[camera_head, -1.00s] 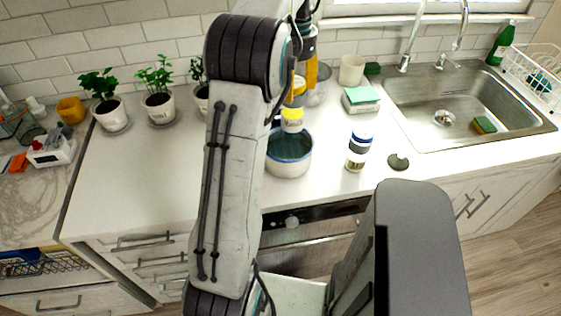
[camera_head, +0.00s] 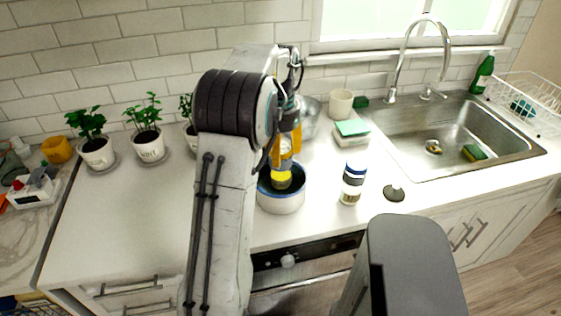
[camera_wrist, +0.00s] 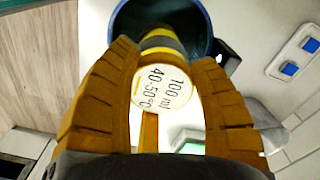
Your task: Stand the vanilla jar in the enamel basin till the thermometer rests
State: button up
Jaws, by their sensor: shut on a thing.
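My gripper (camera_head: 285,150) points down over the enamel basin (camera_head: 281,205), a white round pot with a blue rim and dark blue inside. It is shut on a yellow jar (camera_head: 282,180), which looks upright and reaches down inside the basin's rim. Whether the jar touches the bottom is hidden. In the wrist view the orange fingers (camera_wrist: 165,60) clasp the jar's sides; its pale lid (camera_wrist: 163,88) reads "100 ml 40-50°C". The basin's dark interior (camera_wrist: 195,20) shows beyond the jar. I cannot make out a thermometer for certain.
A white jar with a blue lid (camera_head: 353,183) and a small dark-knobbed disc (camera_head: 394,193) stand right of the basin. A metal bowl (camera_head: 309,115), a cream cup (camera_head: 340,103) and a green-topped box (camera_head: 351,130) are behind.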

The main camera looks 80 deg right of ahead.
jog(key=shift+f, duration=1.6)
jog(key=shift+f, duration=0.15)
jog(key=o, duration=1.2)
